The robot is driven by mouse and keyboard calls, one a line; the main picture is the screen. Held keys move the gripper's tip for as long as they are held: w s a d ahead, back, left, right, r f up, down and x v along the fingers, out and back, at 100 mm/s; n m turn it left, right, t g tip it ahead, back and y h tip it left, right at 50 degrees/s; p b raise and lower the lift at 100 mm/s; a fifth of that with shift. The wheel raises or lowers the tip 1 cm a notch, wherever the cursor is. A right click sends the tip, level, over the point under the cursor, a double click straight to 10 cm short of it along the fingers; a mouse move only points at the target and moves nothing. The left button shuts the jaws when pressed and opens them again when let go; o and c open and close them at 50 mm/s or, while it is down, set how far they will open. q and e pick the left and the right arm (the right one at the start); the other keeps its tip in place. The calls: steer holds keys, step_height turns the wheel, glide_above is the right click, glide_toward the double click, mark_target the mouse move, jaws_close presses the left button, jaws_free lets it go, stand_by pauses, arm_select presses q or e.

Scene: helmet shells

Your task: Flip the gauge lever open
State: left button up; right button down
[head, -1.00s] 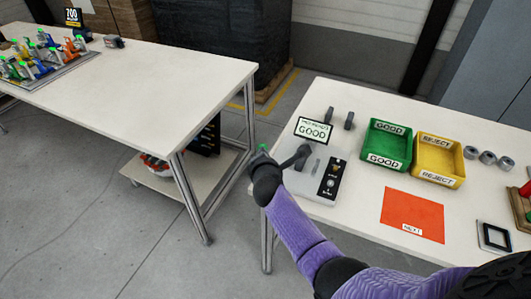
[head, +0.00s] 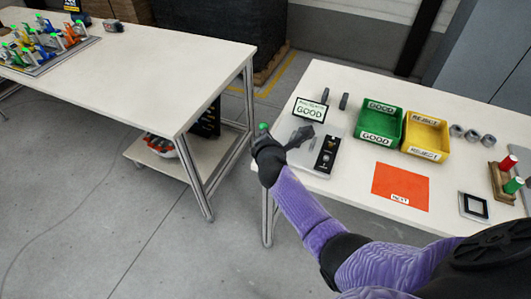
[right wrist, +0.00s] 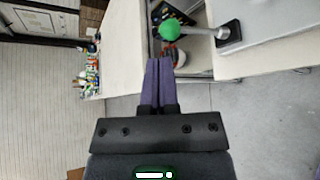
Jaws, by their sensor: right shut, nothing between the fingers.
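The gauge (head: 306,157) is a grey plate with a black panel at the near left corner of the right table. Its lever has a green ball knob (head: 263,127) sticking out past the table's left edge. The right wrist view shows the knob (right wrist: 170,30) on a pale rod running right to a dark pivot (right wrist: 229,36). My right gripper (head: 264,143) is at the knob in the head view, partly covering the lever. In the right wrist view its purple fingers (right wrist: 159,62) are shut and empty, with the knob just beyond their tips; contact is unclear. My left gripper is not in view.
A sign reading GOOD (head: 311,110) stands behind the gauge. A green bin (head: 378,138), a yellow bin (head: 424,153) and an orange mat (head: 400,183) lie to the right. Another table (head: 150,75) stands left, across a floor gap.

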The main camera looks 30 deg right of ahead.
steer(key=p+v, duration=0.3)
steer(key=v, duration=0.5)
steer(key=shift+s, duration=0.4)
steer(key=shift+r, duration=0.1)
steer(key=s+a+f+m+g+y+b, duration=0.1)
steer(key=s+f+m+g+b, duration=0.15)
steer(key=s+f, duration=0.45)
steer(key=s+f+m+g+y+b, duration=0.1)
steer(key=s+f+m+g, duration=0.2)
steer(key=f, duration=0.7)
steer(key=s+a+f+m+g+y+b, duration=0.1)
steer(key=s+f+m+y, duration=0.1)
steer(key=s+f, duration=0.55)
steer(key=s+f+m+g+b, duration=0.1)
steer(key=s+f+m+g, duration=0.1)
steer(key=s, duration=0.5)
steer(key=s+f+m+g+b, duration=0.1)
steer(key=s+f+m, duration=0.4)
steer(key=s+f, duration=0.1)
steer(key=s+f+m+g+b, duration=0.1)
steer(key=s+f+m+g, duration=0.1)
steer(key=s, duration=0.6)
steer(key=shift+s+d+f+m+g+y, duration=0.15)
steer(key=shift+s+f+m+g+y, duration=0.2)
steer(key=shift+f+m, duration=0.5)
